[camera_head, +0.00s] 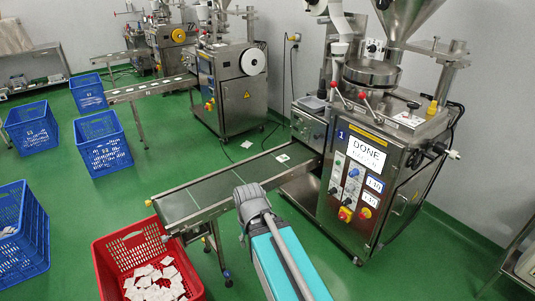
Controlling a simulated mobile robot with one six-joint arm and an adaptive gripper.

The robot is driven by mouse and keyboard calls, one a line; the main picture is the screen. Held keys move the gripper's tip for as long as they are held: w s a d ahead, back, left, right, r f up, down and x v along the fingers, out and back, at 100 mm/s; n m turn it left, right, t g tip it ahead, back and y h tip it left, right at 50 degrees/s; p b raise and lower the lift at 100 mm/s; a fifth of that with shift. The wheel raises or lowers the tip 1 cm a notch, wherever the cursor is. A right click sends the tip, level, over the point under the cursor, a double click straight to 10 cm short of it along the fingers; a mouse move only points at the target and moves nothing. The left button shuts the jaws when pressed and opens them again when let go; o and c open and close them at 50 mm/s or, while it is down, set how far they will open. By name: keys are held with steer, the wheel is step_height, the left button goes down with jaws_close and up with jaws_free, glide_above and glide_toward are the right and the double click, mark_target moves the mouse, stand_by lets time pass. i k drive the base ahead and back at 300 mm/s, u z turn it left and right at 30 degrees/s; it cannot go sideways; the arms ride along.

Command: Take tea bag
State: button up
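A single white tea bag (283,157) lies flat on the conveyor belt (235,182), near the end where the belt meets the packing machine (365,170). More tea bags (155,285) lie in a loose pile in the red crate (128,237), below the belt's near left end. The machine's screen reads "DONE". Part of my grey and teal arm and body rises at the bottom middle, in front of the conveyor. I see no gripper fingers, so I cannot tell where my gripper is.
Blue crates (103,143) stand on the green floor at left. A white tea bag (246,144) lies on the floor behind the conveyor. Other packing machines (232,88) with a belt (150,88) stand at the back. A metal table (520,262) edges in at right.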

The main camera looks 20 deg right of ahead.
mark_target(283, 158)
steer(key=z, duration=0.05)
steer(key=i, duration=0.8)
steer(key=z, duration=0.6)
steer(key=i, duration=0.75)
steer(key=z, duration=0.55)
steer(key=k, duration=0.95)
steer(key=z, duration=0.15)
steer(key=i, duration=0.75)
steer(key=u, duration=0.05)
